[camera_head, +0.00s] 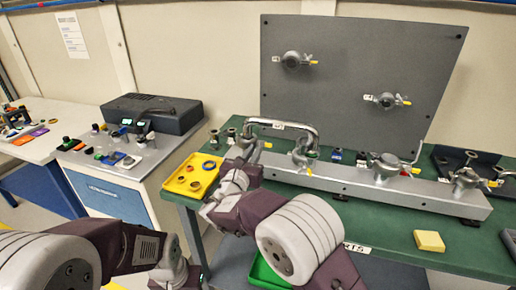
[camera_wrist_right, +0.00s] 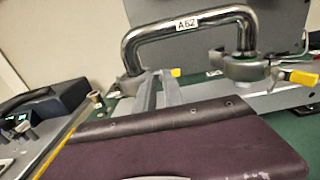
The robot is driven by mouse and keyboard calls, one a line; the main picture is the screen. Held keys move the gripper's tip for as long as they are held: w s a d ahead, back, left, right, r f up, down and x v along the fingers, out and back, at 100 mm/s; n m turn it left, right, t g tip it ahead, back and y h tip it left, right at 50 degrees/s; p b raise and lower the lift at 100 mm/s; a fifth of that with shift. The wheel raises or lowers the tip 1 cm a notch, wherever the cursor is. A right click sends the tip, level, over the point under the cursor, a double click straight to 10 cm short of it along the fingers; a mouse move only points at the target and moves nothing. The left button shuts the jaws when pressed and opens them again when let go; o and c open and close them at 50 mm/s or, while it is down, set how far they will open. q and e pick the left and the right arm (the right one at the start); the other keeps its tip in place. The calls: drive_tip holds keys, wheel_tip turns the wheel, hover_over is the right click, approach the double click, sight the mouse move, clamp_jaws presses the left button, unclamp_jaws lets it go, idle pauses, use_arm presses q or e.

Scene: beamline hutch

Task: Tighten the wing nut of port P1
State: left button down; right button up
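A silver bent pipe (camera_head: 290,127), labelled A62 in the wrist view (camera_wrist_right: 188,28), bridges the left end of the grey manifold (camera_head: 330,178) and a clamped port (camera_head: 303,155). A yellow wing nut (camera_head: 267,145) shows at the pipe's left end, also in the wrist view (camera_wrist_right: 176,72). Another yellow wing nut (camera_wrist_right: 303,78) is on the right clamp (camera_wrist_right: 245,68). I cannot read which port is P1. My right gripper (camera_head: 250,146) reaches the left end; its two grey fingers (camera_wrist_right: 160,90) are beside the left nut, contact unclear. My left gripper's fingers are not visible.
A yellow tray (camera_head: 180,186) with small parts lies left of my right arm. An upright grey panel (camera_head: 360,75) with two fittings stands behind the manifold. A yellow block (camera_head: 429,241) lies on the green table (camera_head: 380,222). A dark instrument (camera_head: 152,112) stands on the left bench.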

drive_tip(key=x, duration=0.3)
drive_tip(key=shift+w+d, duration=0.15)
drive_tip(key=shift+w, duration=0.05)
clamp_jaws()
idle(1.4)
